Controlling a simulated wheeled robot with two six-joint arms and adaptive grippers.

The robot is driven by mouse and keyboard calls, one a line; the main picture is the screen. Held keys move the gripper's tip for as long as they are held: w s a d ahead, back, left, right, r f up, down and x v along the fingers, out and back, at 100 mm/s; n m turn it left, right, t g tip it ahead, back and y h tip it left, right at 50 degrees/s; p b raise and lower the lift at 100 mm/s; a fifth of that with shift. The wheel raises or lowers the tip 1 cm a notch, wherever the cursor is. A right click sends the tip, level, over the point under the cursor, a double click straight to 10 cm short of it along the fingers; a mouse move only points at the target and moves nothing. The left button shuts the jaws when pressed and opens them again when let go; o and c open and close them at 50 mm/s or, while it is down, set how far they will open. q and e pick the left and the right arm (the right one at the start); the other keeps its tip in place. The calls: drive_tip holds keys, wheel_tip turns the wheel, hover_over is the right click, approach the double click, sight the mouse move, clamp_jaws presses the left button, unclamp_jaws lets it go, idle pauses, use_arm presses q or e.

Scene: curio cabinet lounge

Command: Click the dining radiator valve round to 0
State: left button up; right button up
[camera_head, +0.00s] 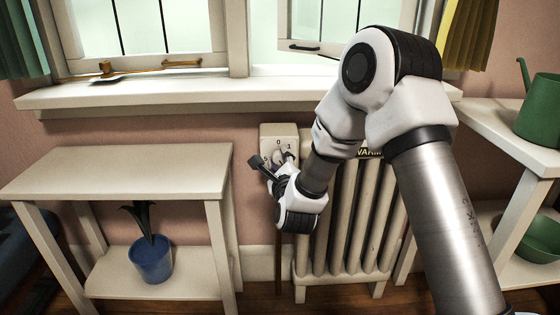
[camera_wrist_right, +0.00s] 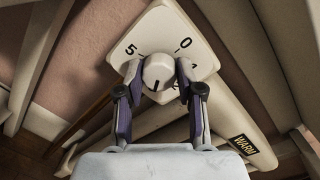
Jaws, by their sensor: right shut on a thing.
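The radiator valve has a pale square dial plate (camera_head: 278,131) at the upper left of the white radiator (camera_head: 345,215). In the right wrist view, the plate (camera_wrist_right: 150,32) shows a 5 at left and a 0 at upper right. Its round pale knob (camera_wrist_right: 158,70) carries a short dark mark that points down the picture, away from the 0. My right gripper (camera_head: 277,161) is at the dial, with its two fingers on either side of the knob, shut on it. Fingers hide part of the lower dial. My left gripper is out of view.
A white side table (camera_head: 120,170) stands left of the radiator, with a blue plant pot (camera_head: 151,260) on its lower shelf. The window sill (camera_head: 180,92) juts out above. A green watering can (camera_head: 540,108) and green bowl (camera_head: 540,238) are at right. A WARM label (camera_wrist_right: 243,144) is on the radiator.

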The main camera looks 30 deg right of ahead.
drive_tip(key=n+p, duration=0.2)
drive_tip(key=n, duration=0.1)
drive_tip(key=shift+r+n, duration=0.15)
drive_tip(key=shift+n, duration=0.25)
drive_tip(key=n+p, duration=0.3)
drive_tip(key=n, duration=0.1)
drive_tip(key=shift+g, duration=0.4)
drive_tip(key=n+p, duration=0.2)
drive_tip(key=n, duration=0.1)
drive_tip(key=shift+n+g, duration=0.3)
drive_tip(key=shift+g, duration=0.1)
drive_tip(key=n+p, duration=0.3)
drive_tip(key=n, duration=0.1)
drive_tip(key=shift+a+h, duration=0.1)
drive_tip(key=shift+h, duration=0.3)
drive_tip(key=n+p, duration=0.2)
drive_tip(key=n, duration=0.1)
drive_tip(key=n+p, duration=0.2)
drive_tip(key=shift+n+g+h+p, duration=0.3)
drive_tip(key=shift+n+h, duration=0.1)
drive_tip(key=n+p, duration=0.2)
drive_tip(key=n, duration=0.2)
drive_tip(key=shift+a+h, duration=0.1)
drive_tip(key=shift+h, duration=0.3)
drive_tip(key=shift+f+n+p, duration=0.2)
drive_tip(key=shift+n+p, duration=0.6)
drive_tip(key=shift+n, duration=0.4)
